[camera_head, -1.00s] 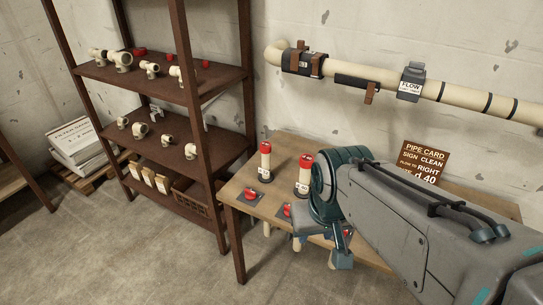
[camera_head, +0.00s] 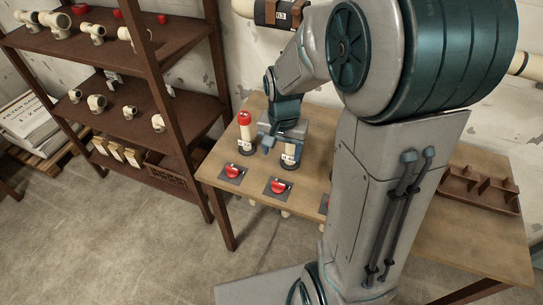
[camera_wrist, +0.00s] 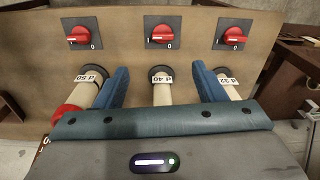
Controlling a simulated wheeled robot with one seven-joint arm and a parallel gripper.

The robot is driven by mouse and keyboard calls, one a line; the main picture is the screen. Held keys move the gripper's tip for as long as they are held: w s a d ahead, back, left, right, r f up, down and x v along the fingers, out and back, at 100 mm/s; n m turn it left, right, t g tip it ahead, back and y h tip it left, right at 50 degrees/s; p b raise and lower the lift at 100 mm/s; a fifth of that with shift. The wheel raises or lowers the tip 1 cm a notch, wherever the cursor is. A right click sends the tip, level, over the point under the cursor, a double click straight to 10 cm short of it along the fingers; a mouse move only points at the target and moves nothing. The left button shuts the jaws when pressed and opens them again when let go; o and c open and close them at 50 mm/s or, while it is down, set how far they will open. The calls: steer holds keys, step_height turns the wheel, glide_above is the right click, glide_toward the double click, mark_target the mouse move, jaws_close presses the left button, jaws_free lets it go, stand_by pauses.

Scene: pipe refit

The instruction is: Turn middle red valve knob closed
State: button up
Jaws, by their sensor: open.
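The middle red valve knob (camera_head: 279,186) sits on a dark square plate near the table's front edge. In the wrist view the middle knob (camera_wrist: 162,34) has its white mark on the left side, with a "0" printed at the plate's lower right. My gripper (camera_wrist: 160,66) is open and empty, its two blue fingers pointing toward the row of knobs without touching the middle one. In the head view my gripper (camera_head: 277,147) hangs over the middle upright post (camera_head: 289,160), labelled d 40. In the wrist view this post appears between the fingers.
A red knob (camera_wrist: 82,36) and another red knob (camera_wrist: 233,37) flank the middle one. Posts labelled d 50 (camera_wrist: 84,92) and d 32 (camera_wrist: 228,86) stand close beside the fingers. A brown divided tray (camera_head: 480,190) lies on the table's right. A shelf (camera_head: 130,122) stands left.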

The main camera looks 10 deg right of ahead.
mark_target(278, 184)
steer(key=shift+m, duration=0.6)
steer(key=f, duration=0.5)
steer(key=w+f, duration=0.1)
steer(key=f, duration=1)
steer(key=shift+w+f, duration=0.4)
steer(key=c, duration=1)
